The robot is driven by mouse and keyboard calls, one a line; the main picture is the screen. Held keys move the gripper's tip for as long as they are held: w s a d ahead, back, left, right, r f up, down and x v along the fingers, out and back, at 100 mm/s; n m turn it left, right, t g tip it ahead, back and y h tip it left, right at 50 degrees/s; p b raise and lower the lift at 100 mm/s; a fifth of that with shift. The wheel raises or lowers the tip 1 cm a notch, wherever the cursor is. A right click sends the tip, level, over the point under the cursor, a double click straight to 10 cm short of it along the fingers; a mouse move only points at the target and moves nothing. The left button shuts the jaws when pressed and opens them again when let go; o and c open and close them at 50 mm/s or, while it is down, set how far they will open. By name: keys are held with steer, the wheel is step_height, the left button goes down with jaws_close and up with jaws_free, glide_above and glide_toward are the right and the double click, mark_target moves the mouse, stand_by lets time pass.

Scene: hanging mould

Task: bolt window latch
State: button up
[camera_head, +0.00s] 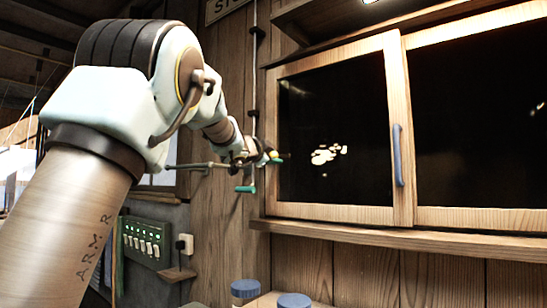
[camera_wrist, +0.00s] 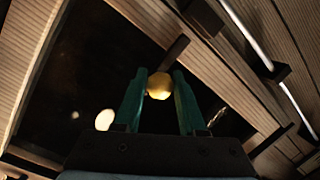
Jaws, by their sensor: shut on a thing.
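A wood-framed window with dark panes (camera_head: 335,130) fills the right of the head view. A small yellow round knob (camera_wrist: 159,86) sits between the two green fingers of my gripper (camera_wrist: 160,76) in the wrist view. My gripper is shut on this knob. A short dark bar (camera_wrist: 175,52) shows just beyond the knob, near the window frame (camera_wrist: 65,30); I cannot tell whether they are joined. In the head view my gripper (camera_head: 271,157) is at the window's left edge, small and partly hidden by my wrist.
A vertical metal rod (camera_head: 254,90) with dark brackets runs up the plank wall by the window. A teal piece (camera_head: 245,188) shows below my wrist. A blue handle (camera_head: 398,155) is on the window. A switch panel (camera_head: 146,243) and blue-lidded jars (camera_head: 293,300) stand lower.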

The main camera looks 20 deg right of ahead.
jaws_close()
stand_by(0.8)
